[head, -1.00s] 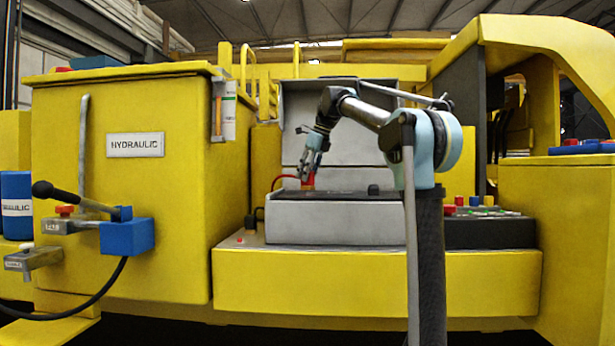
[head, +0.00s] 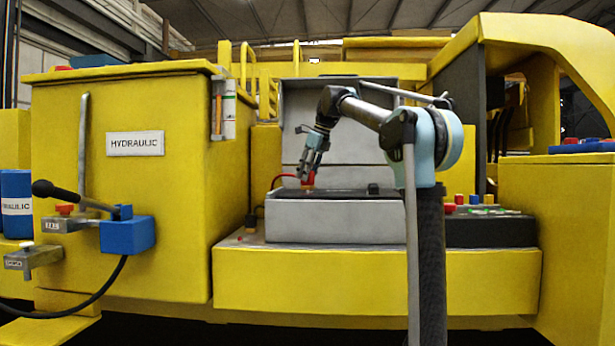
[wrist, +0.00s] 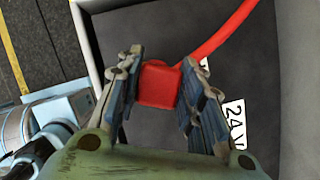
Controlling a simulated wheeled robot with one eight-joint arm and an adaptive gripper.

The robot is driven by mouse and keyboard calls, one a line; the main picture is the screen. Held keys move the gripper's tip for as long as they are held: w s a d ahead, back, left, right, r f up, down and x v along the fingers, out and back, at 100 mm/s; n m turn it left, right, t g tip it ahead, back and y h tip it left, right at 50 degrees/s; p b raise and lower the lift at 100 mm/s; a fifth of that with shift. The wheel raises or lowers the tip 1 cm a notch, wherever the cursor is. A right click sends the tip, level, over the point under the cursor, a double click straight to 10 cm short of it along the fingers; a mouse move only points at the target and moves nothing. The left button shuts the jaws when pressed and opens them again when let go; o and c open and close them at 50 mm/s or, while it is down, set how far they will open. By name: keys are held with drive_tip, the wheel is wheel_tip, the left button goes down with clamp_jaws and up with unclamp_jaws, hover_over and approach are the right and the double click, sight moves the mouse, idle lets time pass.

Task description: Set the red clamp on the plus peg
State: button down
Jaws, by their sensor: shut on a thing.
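The red clamp (wrist: 158,84) is a small red block between the two fingers of my gripper (wrist: 158,95) in the wrist view. A red cable (wrist: 232,30) runs from it to the upper right. In the head view my gripper (head: 308,183) points down, shut on the clamp, just over the dark top of the grey battery box (head: 335,222). I cannot tell whether the clamp touches anything below. The plus peg cannot be made out; the clamp and fingers may hide it. A white "24 V" label (wrist: 235,122) lies right of the fingers.
The box's raised grey lid (head: 290,130) stands behind my gripper. A small dark post (head: 373,189) rises from the box top to the right. A yellow hydraulic cabinet (head: 125,220) stands left, and a control panel with coloured buttons (head: 475,205) right.

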drive_tip(key=shift+f, duration=0.85)
idle(0.7)
drive_tip(key=c, duration=1)
unclamp_jaws()
drive_tip(key=v, duration=1.2)
drive_tip(key=shift+f, duration=0.1)
